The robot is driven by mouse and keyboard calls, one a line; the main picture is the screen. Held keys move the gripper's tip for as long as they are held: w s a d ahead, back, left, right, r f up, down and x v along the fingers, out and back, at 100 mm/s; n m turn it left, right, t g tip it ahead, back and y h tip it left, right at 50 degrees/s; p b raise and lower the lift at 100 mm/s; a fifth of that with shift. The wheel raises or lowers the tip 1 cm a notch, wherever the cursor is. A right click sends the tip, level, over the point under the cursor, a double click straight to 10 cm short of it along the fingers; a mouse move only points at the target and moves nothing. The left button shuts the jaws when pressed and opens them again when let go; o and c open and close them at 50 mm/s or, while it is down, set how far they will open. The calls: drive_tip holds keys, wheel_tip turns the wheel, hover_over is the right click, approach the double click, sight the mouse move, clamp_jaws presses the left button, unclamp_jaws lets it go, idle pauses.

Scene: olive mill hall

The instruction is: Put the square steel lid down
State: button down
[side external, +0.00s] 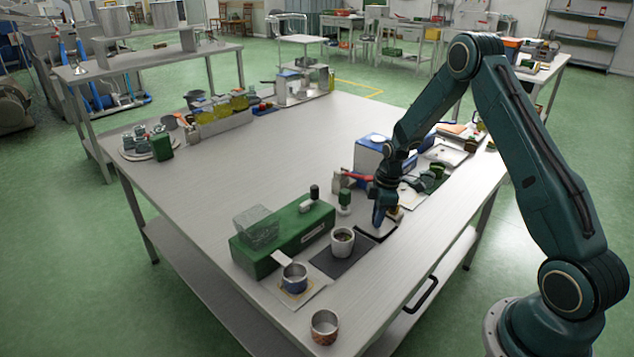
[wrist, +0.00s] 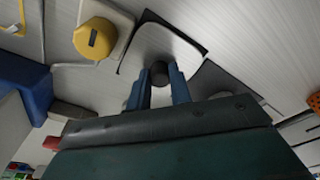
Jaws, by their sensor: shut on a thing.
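The square steel lid (wrist: 158,42) shows in the wrist view as a pale, smooth plate with a dark round knob (wrist: 159,72) standing on it. My gripper (wrist: 158,82) has its two blue fingers shut on the knob from either side. A black-edged mat (wrist: 204,48) shows around the far corner of the lid. In the side view my gripper (side external: 380,222) points down low over the right part of the table, and it hides most of the lid. I cannot tell whether the lid touches the surface beneath.
A blue box (side external: 370,158) stands close behind my gripper. A yellow round thing (wrist: 95,38) is near the lid. The table's middle (side external: 300,145) is clear.

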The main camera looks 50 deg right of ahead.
drive_tip(key=c, duration=1.3)
unclamp_jaws()
drive_tip(key=shift+o, duration=0.2)
drive_tip(key=shift+r, duration=0.15)
wheel_tip(320, 180, up, 12)
drive_tip(key=s+d, duration=0.1)
